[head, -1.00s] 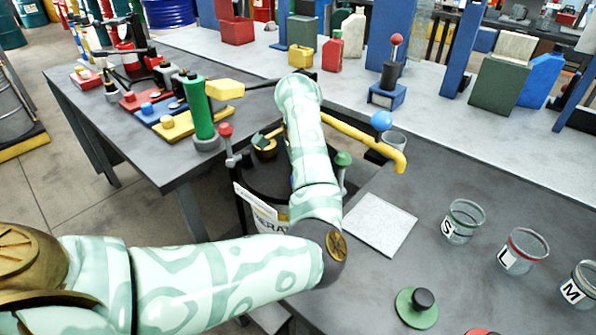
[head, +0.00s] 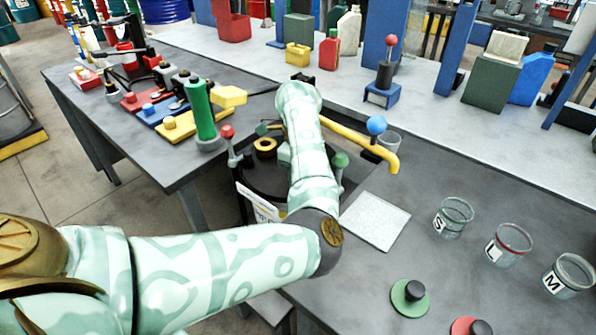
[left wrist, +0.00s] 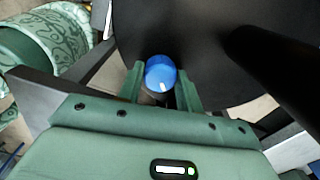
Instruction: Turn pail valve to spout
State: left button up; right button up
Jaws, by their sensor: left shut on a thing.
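The dark-topped pail (head: 258,180) stands between the tables, partly hidden by my left arm. Ball-topped posts show around it: red (head: 227,132), green (head: 340,160) and blue (head: 376,125). A yellow spout pipe (head: 362,140) slants right, its end bent down over the right table. In the left wrist view, the green fingers of my left gripper (left wrist: 162,88) are shut on a blue ball knob (left wrist: 161,73), above a round black surface. My arm hides that gripper in the head view. I cannot tell whether this knob is the blue ball there. My right gripper is not in view.
A pale square tile (head: 372,220) lies below the spout end. Glass beakers marked S (head: 453,217), L (head: 508,245) and M (head: 568,276) stand at right. A green disc with a black knob (head: 410,297) lies nearer. A green cylinder (head: 200,108) stands on the left table.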

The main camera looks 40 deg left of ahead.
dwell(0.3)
pick_arm(q)
jog(key=o, duration=1)
